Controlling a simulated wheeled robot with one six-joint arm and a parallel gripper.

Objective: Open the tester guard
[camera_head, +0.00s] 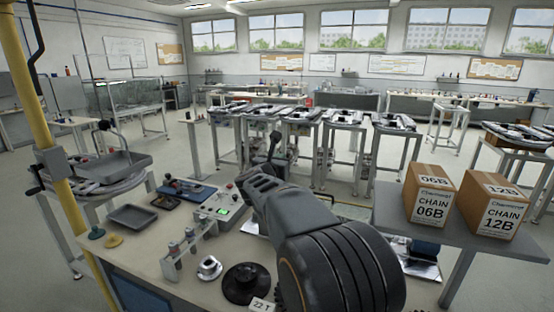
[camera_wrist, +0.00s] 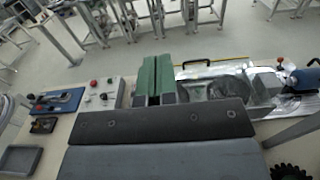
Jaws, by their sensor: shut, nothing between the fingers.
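The tester shows in the wrist view at the right, with a clear, shiny guard (camera_wrist: 215,85) over it. A black and yellow handle bar (camera_wrist: 208,63) runs along the guard's far edge. The guard looks lowered. A blue cylinder (camera_wrist: 301,79) sits at the tester's right end. My gripper (camera_wrist: 158,62) has green fingers pressed together, with nothing between them. It is left of the guard and apart from the handle in the picture; its height above the bench is unclear. In the head view my arm hides most of the tester; the blue cylinder (camera_head: 425,248) shows right of it.
Left of the tester are a control box (camera_head: 222,212) with buttons, a blue tray (camera_head: 186,191), a grey tray (camera_head: 132,216) and a black round part (camera_head: 245,284). Two chain boxes (camera_head: 430,194) (camera_head: 492,204) stand on a grey shelf (camera_head: 392,214) at the right.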

